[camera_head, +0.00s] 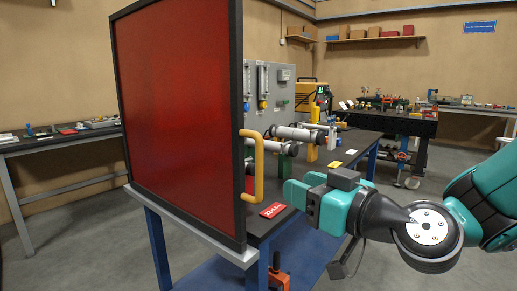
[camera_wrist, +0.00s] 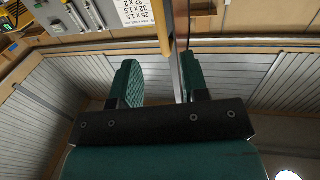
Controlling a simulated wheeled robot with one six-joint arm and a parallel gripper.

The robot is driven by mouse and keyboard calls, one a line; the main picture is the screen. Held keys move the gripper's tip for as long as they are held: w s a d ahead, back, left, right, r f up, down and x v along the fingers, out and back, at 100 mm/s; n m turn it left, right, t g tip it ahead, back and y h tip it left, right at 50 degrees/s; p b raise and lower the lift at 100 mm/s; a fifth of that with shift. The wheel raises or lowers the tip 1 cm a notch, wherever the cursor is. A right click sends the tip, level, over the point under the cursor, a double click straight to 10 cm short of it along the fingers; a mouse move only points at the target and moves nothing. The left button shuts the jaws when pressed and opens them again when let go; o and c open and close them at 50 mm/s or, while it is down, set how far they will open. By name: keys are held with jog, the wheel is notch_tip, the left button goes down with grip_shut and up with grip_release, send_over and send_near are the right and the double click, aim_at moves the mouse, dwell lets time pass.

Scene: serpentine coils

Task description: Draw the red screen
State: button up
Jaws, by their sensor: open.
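The red screen (camera_head: 175,95), a large dark-framed panel, stands upright along the front of a workbench in the head view. A yellow handle (camera_head: 259,168) sticks out from its right frame edge. My gripper (camera_head: 300,188) is open and empty, just right of the handle and apart from it, near its lower half. In the wrist view, my gripper (camera_wrist: 160,68) shows its two teal fingers spread. A narrow upright strip passes beside the right finger there; I cannot tell whether it is the screen's edge or the handle.
Behind the screen, the workbench (camera_head: 345,150) carries metal cylinders (camera_head: 300,133) and a grey panel with gauges (camera_head: 270,88). A red label (camera_head: 272,210) lies near the handle. Other benches stand at the left (camera_head: 60,140) and back right (camera_head: 400,122).

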aim_at(261, 170)
jog(key=p+x, duration=0.9)
jog(key=p, duration=0.1)
jog(key=shift+w+a+r, duration=0.25)
jog(key=shift+w+a, duration=0.05)
jog(key=shift+w+a+f+p, duration=0.3)
jog(key=shift+w+a+p, duration=0.25)
jog(key=shift+w+p, duration=0.2)
jog(key=shift+s, duration=0.1)
grip_shut()
